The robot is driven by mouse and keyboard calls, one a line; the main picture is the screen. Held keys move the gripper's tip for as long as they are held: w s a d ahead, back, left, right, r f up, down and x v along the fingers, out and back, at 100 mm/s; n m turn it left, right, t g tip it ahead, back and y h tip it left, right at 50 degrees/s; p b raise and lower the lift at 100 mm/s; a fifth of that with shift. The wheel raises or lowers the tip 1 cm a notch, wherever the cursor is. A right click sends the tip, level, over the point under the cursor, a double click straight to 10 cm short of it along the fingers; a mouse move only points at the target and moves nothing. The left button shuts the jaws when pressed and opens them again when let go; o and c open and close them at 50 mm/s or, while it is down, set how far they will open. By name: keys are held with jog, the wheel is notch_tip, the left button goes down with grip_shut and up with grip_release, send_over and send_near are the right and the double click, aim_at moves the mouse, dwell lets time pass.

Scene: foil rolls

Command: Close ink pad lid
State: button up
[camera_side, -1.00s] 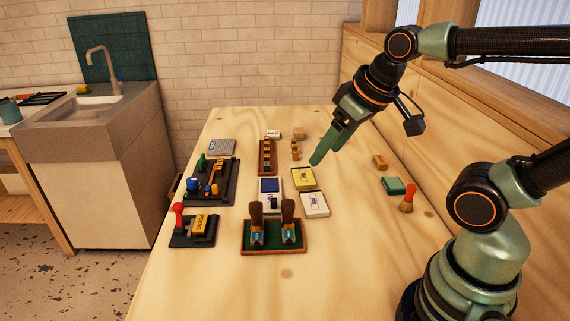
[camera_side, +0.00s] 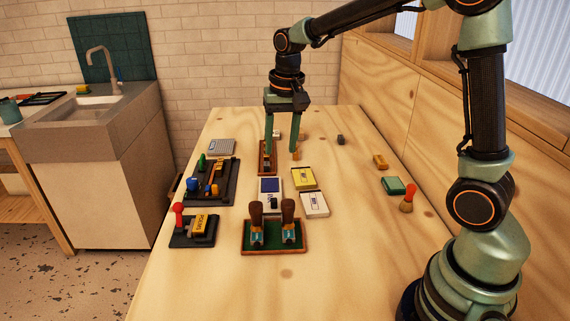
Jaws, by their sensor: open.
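What looks like the ink pad (camera_side: 270,185) lies in the middle of the table, with a dark blue face in a pale frame. A small black object sits at its near end; how its lid stands is too small to tell. My gripper (camera_side: 281,148) points straight down with two long green fingers spread apart and nothing between them. It is behind the ink pad in the picture, over the narrow wooden tray (camera_side: 262,170). Its fingers hide part of that tray. I cannot tell the fingertips' height above the table.
A yellow box (camera_side: 303,179) and a white box (camera_side: 315,205) lie right of the pad. A green-lined tray (camera_side: 273,246) with two brown-handled stamps stands in front. A dark organizer (camera_side: 224,190) and a red-handled stamp (camera_side: 179,216) are left.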

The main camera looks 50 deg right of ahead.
jog(key=m+g, duration=0.1)
jog(key=m, duration=0.1)
send_over(274, 199)
notch_tip(274, 199, down, 6)
notch_tip(274, 199, down, 12)
jog(key=shift+r, duration=0.15)
grip_shut()
jog(key=shift+d+r, duration=0.1)
dwell(1.4)
